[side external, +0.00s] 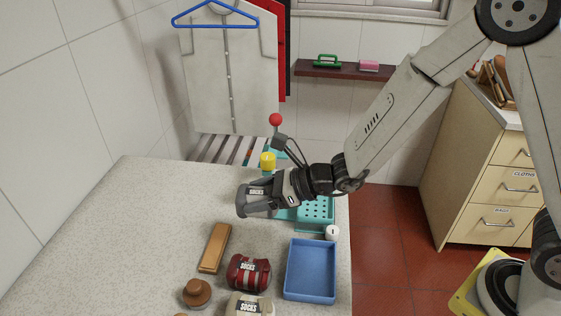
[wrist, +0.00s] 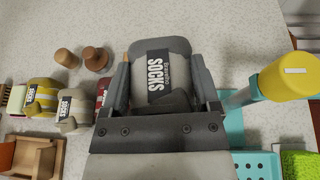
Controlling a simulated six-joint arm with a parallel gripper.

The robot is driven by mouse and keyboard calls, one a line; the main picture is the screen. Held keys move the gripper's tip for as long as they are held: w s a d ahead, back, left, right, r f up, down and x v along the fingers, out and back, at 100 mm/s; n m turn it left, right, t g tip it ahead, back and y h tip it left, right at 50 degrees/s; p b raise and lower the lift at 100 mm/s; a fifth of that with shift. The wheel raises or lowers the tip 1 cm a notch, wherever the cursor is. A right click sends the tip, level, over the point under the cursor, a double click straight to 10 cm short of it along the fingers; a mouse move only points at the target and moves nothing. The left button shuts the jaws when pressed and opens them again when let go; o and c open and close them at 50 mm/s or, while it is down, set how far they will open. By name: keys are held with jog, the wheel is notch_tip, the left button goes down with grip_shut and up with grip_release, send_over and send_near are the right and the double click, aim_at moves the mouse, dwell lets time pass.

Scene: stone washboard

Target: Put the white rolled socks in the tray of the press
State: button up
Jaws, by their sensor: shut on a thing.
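My gripper (side external: 256,197) is shut on a rolled pair of socks with a dark SOCKS label, held above the counter. The held socks (wrist: 160,70) look grey between the fingers in the wrist view. A paler, cream-white rolled pair (side external: 245,304) lies at the front of the counter; the wrist view shows it at the left (wrist: 75,122). The turquoise press has a perforated tray (side external: 317,209), just right of my gripper and partly hidden by my wrist. The press also has a yellow cylinder (side external: 267,161) and a red-knobbed lever (side external: 275,119).
Red rolled socks (side external: 236,279) lie beside a blue tray (side external: 310,288). A wooden block (side external: 214,248), a brown knob (side external: 196,292) and a small white cylinder (side external: 332,233) are nearby. Yellow-striped socks (wrist: 42,104) lie farther left in the wrist view. The counter's left side is clear.

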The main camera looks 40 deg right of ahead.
aim_at(257, 192)
notch_tip(257, 192, up, 13)
jog(key=w+n+g+y, duration=0.2)
jog(key=n+g+y, duration=0.1)
jog(key=n+g, duration=0.5)
jog(key=s+d+f+n+g+h, duration=0.1)
jog(key=s+d+n+g+h, duration=0.1)
jog(key=d+n+g, duration=0.45)
jog(key=s+d+f+n+g+h, duration=0.1)
jog(key=d+f+n+g, duration=0.15)
jog(key=d, duration=0.65)
notch_tip(257, 192, down, 10)
jog(key=shift+m+g, duration=0.3)
jog(key=shift+f, duration=0.3)
jog(key=shift+f, duration=2.75)
